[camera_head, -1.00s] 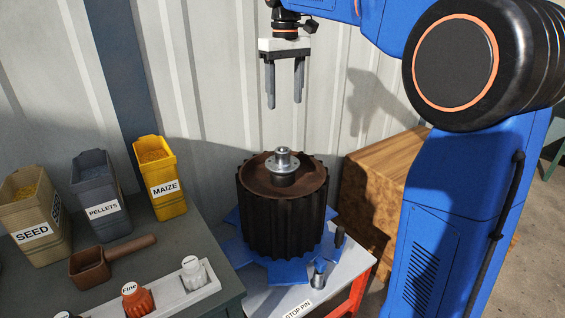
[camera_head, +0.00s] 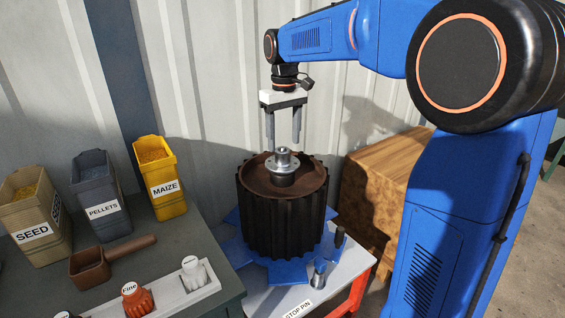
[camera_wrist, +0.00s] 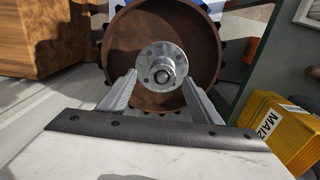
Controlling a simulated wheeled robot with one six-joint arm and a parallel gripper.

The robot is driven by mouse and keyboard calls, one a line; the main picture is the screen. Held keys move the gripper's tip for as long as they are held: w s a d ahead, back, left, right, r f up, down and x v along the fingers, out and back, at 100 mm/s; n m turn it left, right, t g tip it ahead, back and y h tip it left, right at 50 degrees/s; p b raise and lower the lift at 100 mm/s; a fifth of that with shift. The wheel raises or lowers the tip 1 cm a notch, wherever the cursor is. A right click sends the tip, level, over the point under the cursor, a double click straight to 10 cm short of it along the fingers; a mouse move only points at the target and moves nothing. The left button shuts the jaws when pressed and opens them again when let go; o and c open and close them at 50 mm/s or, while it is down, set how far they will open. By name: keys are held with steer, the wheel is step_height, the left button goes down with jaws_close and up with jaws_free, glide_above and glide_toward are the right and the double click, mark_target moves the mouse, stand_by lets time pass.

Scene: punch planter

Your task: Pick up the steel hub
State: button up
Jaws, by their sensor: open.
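The steel hub (camera_head: 283,166) is a shiny flanged piece standing upright in the middle of the dark ribbed drum (camera_head: 282,215), whose recessed top is rusty brown. My gripper (camera_head: 283,147) points down just above the hub, with its two grey fingers apart and nothing between them. In the wrist view the hub (camera_wrist: 160,68) appears face-on beyond the fingertips of my gripper (camera_wrist: 158,80), roughly midway between them. Whether the fingertips reach down beside the hub is hard to tell; no contact shows.
The drum stands on a blue base (camera_head: 272,271) on a small red-framed table. A wooden box (camera_head: 378,185) stands behind it to the right. At left, a dark table holds seed, pellets and maize bins (camera_head: 160,178), a brown scoop (camera_head: 100,262) and a bottle tray (camera_head: 196,292). A corrugated wall is close behind.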

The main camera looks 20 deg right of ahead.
mark_target(282, 147)
steer(key=shift+a+f, duration=0.2)
steer(key=shift+f, duration=1.95)
jaws_close()
